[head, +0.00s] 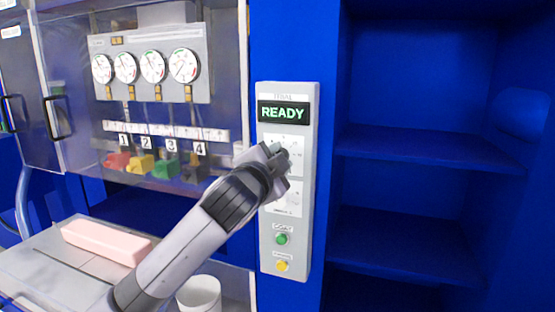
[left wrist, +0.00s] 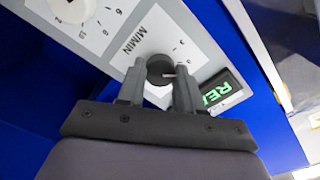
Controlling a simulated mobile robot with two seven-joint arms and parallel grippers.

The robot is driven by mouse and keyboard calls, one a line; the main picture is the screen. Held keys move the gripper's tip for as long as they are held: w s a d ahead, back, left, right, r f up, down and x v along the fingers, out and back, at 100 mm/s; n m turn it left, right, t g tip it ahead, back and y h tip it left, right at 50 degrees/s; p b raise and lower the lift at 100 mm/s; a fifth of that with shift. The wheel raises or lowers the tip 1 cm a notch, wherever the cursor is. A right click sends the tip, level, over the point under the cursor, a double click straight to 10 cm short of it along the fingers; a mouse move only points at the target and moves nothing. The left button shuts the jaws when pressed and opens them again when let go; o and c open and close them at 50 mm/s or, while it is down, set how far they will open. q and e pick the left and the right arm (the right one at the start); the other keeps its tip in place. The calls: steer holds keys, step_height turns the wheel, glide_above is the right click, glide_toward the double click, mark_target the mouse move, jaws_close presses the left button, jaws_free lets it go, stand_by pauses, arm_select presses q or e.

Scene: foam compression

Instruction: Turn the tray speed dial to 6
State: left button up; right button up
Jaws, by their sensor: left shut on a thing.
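The control panel (head: 311,180) stands upright with a green READY display at its top. My left gripper (head: 280,155) is at the upper dial plate and covers most of that dial in the head view. In the left wrist view the dark round knob (left wrist: 160,66) sits between the fingertips of my left gripper (left wrist: 158,78), which is shut on it. A pale pointer mark shows on the knob. Its plate reads M/MIN; the few scale numbers in sight are too small to read surely. My right gripper is in neither view.
A second dial (left wrist: 72,9) is on the lower plate. A green button (head: 282,239) and a yellow button (head: 282,266) sit below. Several gauges (head: 153,66) are behind clear doors at left. A pink foam block (head: 105,242) and white cup (head: 199,296) are below. Blue shelves (head: 420,147) are empty.

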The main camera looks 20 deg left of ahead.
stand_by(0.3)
arm_select(q)
steer(key=o, duration=1)
steer(key=shift+o, duration=0.2)
steer(key=shift+s, duration=0.15)
steer(key=s+b, duration=0.1)
steer(key=s, duration=0.6)
steer(key=shift+a, duration=0.1)
